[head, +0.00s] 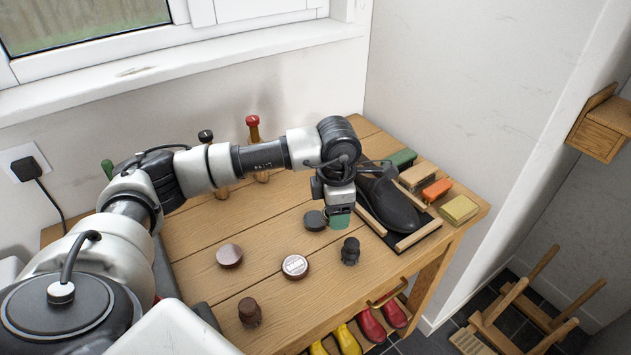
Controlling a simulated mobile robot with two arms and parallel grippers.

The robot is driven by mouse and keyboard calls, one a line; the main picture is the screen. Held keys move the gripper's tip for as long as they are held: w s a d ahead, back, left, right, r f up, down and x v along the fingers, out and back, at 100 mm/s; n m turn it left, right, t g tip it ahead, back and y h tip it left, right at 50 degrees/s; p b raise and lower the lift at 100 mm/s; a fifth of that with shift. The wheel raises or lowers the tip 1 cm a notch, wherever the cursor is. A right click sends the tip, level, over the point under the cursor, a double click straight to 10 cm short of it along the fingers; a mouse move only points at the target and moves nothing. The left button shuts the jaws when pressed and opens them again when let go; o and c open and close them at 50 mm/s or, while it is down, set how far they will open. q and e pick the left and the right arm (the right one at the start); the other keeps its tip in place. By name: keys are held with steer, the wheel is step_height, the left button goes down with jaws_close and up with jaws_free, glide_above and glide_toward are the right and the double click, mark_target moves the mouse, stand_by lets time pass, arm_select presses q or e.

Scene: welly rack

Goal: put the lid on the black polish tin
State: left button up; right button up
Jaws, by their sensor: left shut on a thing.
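A dark round tin (314,220), which I take for the black polish tin, lies flat on the wooden bench. My left gripper (339,222) is low over the bench just right of this tin, pointing down. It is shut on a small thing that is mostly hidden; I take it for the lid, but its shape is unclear. Green shows at the fingertips. I cannot tell whether gripper and tin touch. My right gripper is out of view.
A small black knobbed object (350,251) stands close in front of the gripper; a brown one (249,313) stands at the front. A black shoe (389,207) lies in a wood-edged tray (416,238) at right, beside several coloured blocks (436,189).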

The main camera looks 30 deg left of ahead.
mark_target(315, 219)
arm_select(q)
steer(key=a+n+p, duration=0.1)
steer(key=n, duration=0.3)
steer(key=w+a+n, duration=0.1)
steer(key=a+n, duration=0.1)
steer(key=n, duration=0.3)
steer(key=w+a+n+p, duration=0.1)
steer(key=a+n, duration=0.1)
steer(key=n, duration=0.3)
steer(key=shift+w+a+f+p, duration=0.1)
steer(key=shift+w+a+p, duration=0.05)
steer(key=shift+a+p, duration=0.15)
steer(key=n, duration=0.2)
steer(key=a+n, duration=0.1)
steer(key=shift+w+a+f+n, duration=0.15)
steer(key=shift+w+f+n, duration=0.05)
steer(key=shift+n, duration=0.2)
steer(key=shift+f, duration=0.25)
step_height(315, 219, down, 6)
steer(key=b, duration=0.4)
steer(key=shift+r, duration=0.25)
steer(key=shift+f, duration=0.2)
steer(key=shift+f, duration=0.1)
